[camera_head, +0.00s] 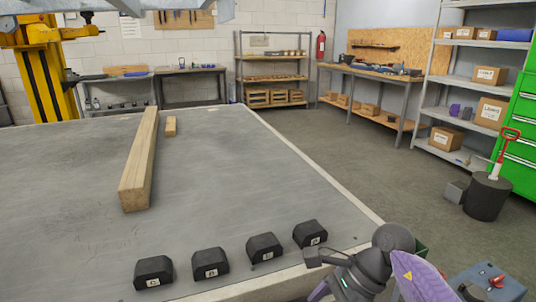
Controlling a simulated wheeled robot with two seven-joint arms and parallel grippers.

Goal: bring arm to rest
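My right arm (378,262) comes in at the lower right, with dark grey joints and a purple cover, over the near right edge of the grey table (215,165). What seems to be my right gripper (316,258) is at its left end, close to the rightmost black block (310,233). I cannot tell whether it touches the block or whether its fingers are open. No held object shows. My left arm and gripper are out of view.
Several black labelled blocks, one at the left end (153,272), line the table's near edge. A long wooden beam (140,160) and a small wood piece (171,126) lie farther back. The table's middle is clear. A blue-grey box (487,283) stands at the lower right.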

